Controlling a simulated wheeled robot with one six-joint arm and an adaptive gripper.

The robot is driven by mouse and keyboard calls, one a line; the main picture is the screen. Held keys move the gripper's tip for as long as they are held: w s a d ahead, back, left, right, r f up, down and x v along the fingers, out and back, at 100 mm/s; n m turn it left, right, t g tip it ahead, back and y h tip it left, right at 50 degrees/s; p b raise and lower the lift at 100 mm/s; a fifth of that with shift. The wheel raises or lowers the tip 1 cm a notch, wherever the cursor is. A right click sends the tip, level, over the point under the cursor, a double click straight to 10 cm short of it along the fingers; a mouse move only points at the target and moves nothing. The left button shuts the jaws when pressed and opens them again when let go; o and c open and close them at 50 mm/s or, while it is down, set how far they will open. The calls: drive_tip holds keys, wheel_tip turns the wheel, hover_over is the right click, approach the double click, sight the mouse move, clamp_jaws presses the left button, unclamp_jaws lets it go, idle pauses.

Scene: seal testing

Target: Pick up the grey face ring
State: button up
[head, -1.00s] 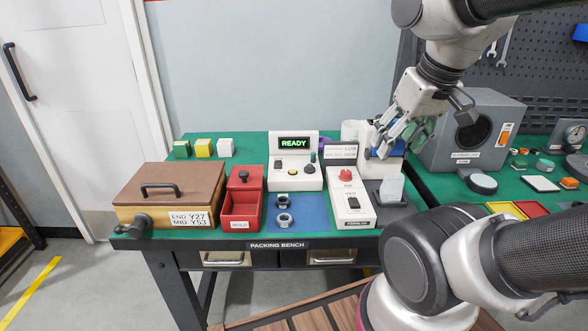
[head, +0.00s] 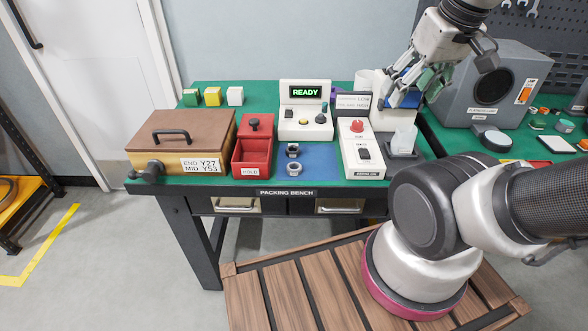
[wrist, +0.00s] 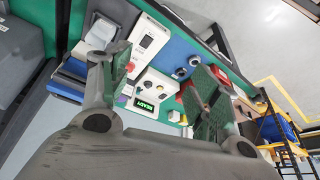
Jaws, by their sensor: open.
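Two small grey ring-like parts lie on the blue mat (head: 318,152) on the bench. The front one (head: 293,168) looks like a plain grey ring; the rear one (head: 293,150) has a darker centre. I cannot tell for sure which is the face ring. Both also show in the wrist view, the front one (wrist: 194,60) and the rear one (wrist: 181,73), seen between my fingers. My gripper (head: 410,92) is open and empty, raised near the white machine at the bench's back right, well apart from the rings. Its fingers also show in the wrist view (wrist: 165,85).
A red HOLD bin (head: 252,157) stands left of the mat, with a brown-lidded box (head: 180,133) beyond it. A white switch box (head: 361,150) stands right of the mat. A READY display unit (head: 306,110) stands behind. Open space lies above the mat.

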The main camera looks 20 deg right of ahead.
drive_tip(key=w+a+f+n+g, duration=0.35)
drive_tip(key=w+a+f, duration=0.25)
drive_tip(key=f, duration=0.2)
drive_tip(key=n, duration=1.5)
approach(294, 163)
drive_tip(key=s, duration=0.1)
drive_tip(key=shift+g, duration=0.35)
drive_tip(key=f, duration=0.8)
drive_tip(key=shift+w+a+f, duration=0.1)
drive_tip(key=shift+a+f, duration=0.1)
drive_tip(key=shift+f, duration=0.15)
drive_tip(key=c, duration=1.1)
